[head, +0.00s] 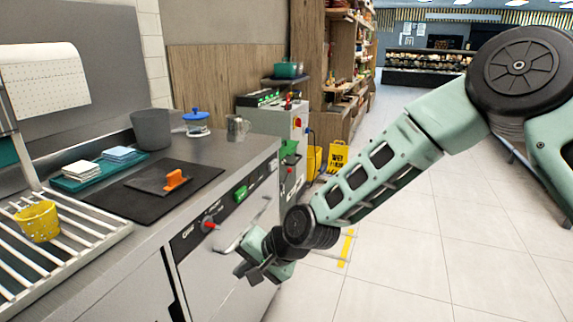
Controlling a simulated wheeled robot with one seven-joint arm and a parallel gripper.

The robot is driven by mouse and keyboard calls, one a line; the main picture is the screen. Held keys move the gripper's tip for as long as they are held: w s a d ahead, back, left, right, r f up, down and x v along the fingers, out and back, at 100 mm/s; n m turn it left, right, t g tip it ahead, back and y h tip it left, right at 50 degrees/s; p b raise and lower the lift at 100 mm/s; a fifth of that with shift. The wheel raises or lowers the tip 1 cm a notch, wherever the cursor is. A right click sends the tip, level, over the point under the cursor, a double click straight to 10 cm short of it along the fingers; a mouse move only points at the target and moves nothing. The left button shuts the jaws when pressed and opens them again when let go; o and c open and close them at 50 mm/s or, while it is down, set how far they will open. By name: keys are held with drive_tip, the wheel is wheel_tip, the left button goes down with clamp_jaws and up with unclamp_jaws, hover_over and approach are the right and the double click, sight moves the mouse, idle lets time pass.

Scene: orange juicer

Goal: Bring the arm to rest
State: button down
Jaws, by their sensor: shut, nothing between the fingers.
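My arm reaches in from the right in the head view, with its links bent down and to the left over the floor. My gripper (256,272) is at the arm's low end, in front of the counter's front panel and below the counter top. It is shut, and no object shows in it. The wrist hides part of the panel edge and the floor behind it.
The steel counter (222,150) on the left bears a black mat (207,172) with an orange-handled scraper (174,181), a grey bin (152,128), a glass mug (238,127) and a yellow cup (38,222). Tiled floor is clear at right.

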drive_tip(key=s+d+r+n+g+h+p, duration=0.2)
drive_tip(key=s+d+r+n+h+p, duration=0.5)
drive_tip(key=s+d+r, duration=1.4)
drive_tip(key=s+d+n+p, duration=0.2)
drive_tip(key=s+d+n, duration=0.1)
drive_tip(key=d, duration=0.1)
drive_tip(key=shift+s+d+r+g+h, duration=0.15)
drive_tip(key=shift+d+r+g+h, duration=0.05)
drive_tip(key=shift+r+g+h, duration=0.1)
